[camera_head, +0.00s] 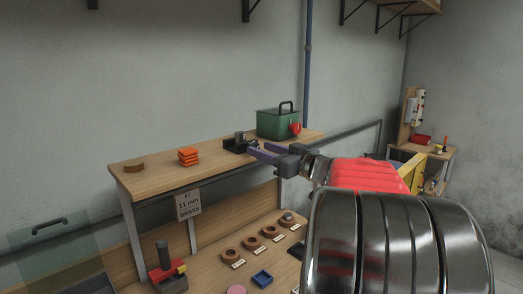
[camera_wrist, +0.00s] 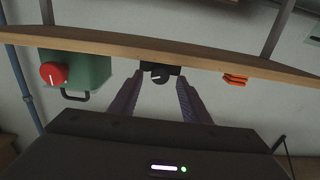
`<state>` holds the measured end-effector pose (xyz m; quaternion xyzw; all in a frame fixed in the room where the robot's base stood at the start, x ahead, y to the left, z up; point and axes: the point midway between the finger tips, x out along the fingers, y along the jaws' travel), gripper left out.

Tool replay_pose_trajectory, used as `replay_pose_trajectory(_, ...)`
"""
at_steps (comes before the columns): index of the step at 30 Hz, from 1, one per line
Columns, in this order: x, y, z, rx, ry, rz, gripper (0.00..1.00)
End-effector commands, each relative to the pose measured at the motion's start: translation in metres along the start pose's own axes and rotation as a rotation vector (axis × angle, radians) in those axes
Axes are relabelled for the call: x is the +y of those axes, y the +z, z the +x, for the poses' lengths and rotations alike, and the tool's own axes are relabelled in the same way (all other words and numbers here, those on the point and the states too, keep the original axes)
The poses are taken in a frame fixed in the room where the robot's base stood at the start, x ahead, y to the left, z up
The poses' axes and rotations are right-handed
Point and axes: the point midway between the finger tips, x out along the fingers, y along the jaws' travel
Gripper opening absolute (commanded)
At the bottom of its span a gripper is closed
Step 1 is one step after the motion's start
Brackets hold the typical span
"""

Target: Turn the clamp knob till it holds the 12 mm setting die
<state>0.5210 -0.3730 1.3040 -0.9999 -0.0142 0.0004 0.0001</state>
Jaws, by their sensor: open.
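A small black fixture (camera_head: 235,146) sits on the upper shelf with a grey cylindrical piece (camera_head: 240,135) standing at it; I cannot read the piece's size. In the wrist view, which shows the scene upside down, a dark round knob (camera_wrist: 160,76) with a white mark is on the fixture's front. My gripper (camera_head: 262,150) is open and empty, in front of the shelf beside the fixture. Its two purple fingers frame the knob in the wrist view (camera_wrist: 159,80). I cannot tell whether they touch it.
A green box (camera_head: 274,123) with a handle and a red knob (camera_head: 295,128) stands right of the fixture. An orange stack (camera_head: 188,156) and a brown disc (camera_head: 134,166) lie left.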

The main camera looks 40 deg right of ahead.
Motion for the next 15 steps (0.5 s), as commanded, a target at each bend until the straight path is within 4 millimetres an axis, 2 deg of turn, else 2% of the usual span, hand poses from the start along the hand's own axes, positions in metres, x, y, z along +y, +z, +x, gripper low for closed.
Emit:
replay_pose_trajectory(6,-0.0003,-0.0005,0.0133,0.001,0.0,0.0,0.43)
replay_pose_trajectory(13,-0.0001,-0.0003,0.0135,0.001,0.0,0.0,0.43)
replay_pose_trajectory(15,-0.0001,-0.0003,0.0134,0.001,0.0,0.0,0.39)
